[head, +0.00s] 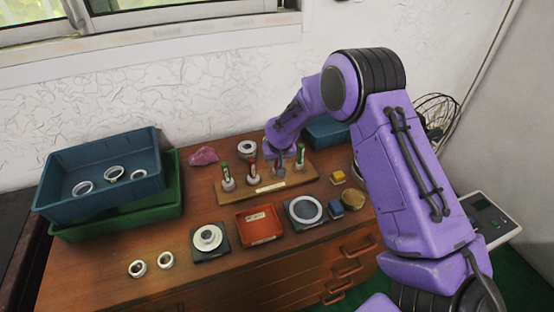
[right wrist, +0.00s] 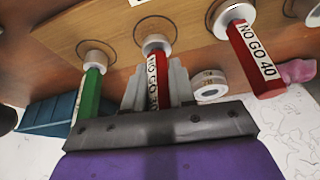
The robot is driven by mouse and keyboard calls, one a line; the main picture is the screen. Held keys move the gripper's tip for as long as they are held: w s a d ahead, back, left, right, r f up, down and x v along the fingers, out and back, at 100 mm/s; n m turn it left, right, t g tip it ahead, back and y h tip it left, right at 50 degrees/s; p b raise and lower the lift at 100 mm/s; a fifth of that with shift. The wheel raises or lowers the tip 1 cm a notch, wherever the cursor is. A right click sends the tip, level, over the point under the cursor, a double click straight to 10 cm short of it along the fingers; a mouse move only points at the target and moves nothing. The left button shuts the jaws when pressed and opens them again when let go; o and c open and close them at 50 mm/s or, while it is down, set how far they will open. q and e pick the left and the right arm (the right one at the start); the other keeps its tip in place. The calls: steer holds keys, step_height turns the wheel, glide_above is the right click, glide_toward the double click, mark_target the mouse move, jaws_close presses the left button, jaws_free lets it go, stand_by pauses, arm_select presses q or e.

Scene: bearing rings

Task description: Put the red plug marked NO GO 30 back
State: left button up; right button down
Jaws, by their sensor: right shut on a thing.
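The red plug marked NO GO 30 (right wrist: 153,82) stands between the fingers of my right gripper (right wrist: 152,88), which is shut on it. Its pale end is at a ringed spot on the wooden rack (right wrist: 110,22); I cannot tell whether it is fully seated. In the head view my right gripper (head: 280,160) is over the rack (head: 268,187) and mostly hides this plug. A red plug marked NO GO 40 (right wrist: 255,62) stands on one side and a green plug (right wrist: 88,95) on the other. My left gripper is not in view.
Another green plug (head: 226,175) stands at the rack's left end. In front are a red tray (head: 259,226), a dark plate with a ring (head: 305,211) and another with a bearing (head: 208,238). Blue (head: 100,174) and green (head: 120,222) bins stand left. A pink cloth (head: 203,156) lies behind.

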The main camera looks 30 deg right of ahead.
steer(key=shift+w+f, duration=0.1)
steer(key=shift+f, duration=0.4)
steer(key=c, duration=0.9)
jaws_free()
steer(key=shift+f, duration=0.1)
steer(key=shift+c, duration=0.2)
steer(key=shift+r, duration=0.5)
steer(key=b+v, duration=0.1)
steer(key=v, duration=1)
steer(key=shift+s, duration=0.3)
steer(key=shift+r, duration=0.1)
